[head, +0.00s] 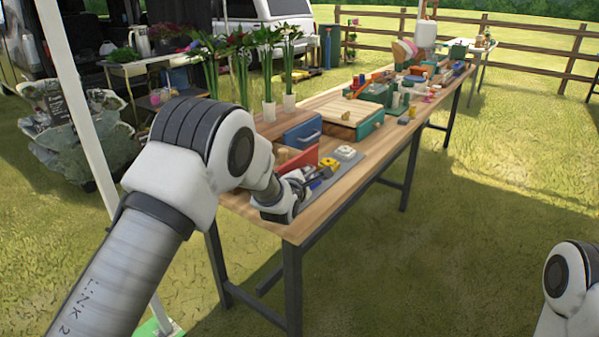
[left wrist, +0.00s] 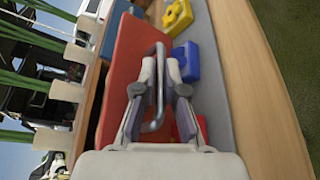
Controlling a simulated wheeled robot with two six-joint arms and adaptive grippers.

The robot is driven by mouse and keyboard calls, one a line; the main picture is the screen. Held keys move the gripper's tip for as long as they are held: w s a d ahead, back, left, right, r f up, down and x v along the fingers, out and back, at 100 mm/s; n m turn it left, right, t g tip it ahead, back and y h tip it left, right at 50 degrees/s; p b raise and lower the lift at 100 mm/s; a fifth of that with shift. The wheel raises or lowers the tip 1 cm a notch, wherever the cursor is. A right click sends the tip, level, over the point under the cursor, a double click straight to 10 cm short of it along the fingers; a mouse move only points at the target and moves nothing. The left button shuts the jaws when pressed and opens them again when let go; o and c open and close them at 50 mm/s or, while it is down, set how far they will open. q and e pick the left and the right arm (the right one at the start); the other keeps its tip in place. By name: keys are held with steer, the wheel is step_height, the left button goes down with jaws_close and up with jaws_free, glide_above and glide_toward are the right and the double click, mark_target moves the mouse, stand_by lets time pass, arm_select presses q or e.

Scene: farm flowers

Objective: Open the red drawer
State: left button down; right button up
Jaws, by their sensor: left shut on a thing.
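The red drawer (head: 298,156) is at the near end of the long wooden table, partly hidden behind my left arm. In the left wrist view its red front (left wrist: 125,62) fills the middle left, with a curved metal handle (left wrist: 159,52) on it. My left gripper (left wrist: 160,78) is shut on the handle, one finger on each side of the bar. In the head view the left gripper (head: 302,182) is low over the table's near end, just in front of the red drawer. How far the drawer stands out cannot be told. My right gripper is out of view; only part of that arm shows.
A blue drawer (head: 302,133) stands behind the red one. A grey mat (head: 346,168) carries a yellow block (left wrist: 177,16), a blue block (left wrist: 193,62) and a red piece (left wrist: 186,122) beside the gripper. White flower vases (head: 289,102) line the table's left edge. The right side is open grass.

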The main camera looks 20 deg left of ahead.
arm_select(q)
steer(key=shift+w+a+f, duration=0.1)
steer(key=shift+w+a, duration=0.05)
steer(key=shift+a, duration=0.3)
steer(key=c, duration=1.5)
jaws_free()
steer(key=shift+d, duration=0.2)
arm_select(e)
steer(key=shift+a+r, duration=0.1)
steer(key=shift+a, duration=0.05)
arm_select(q)
steer(key=shift+a, duration=0.1)
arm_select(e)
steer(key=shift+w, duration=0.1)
arm_select(q)
steer(key=v, duration=1.2)
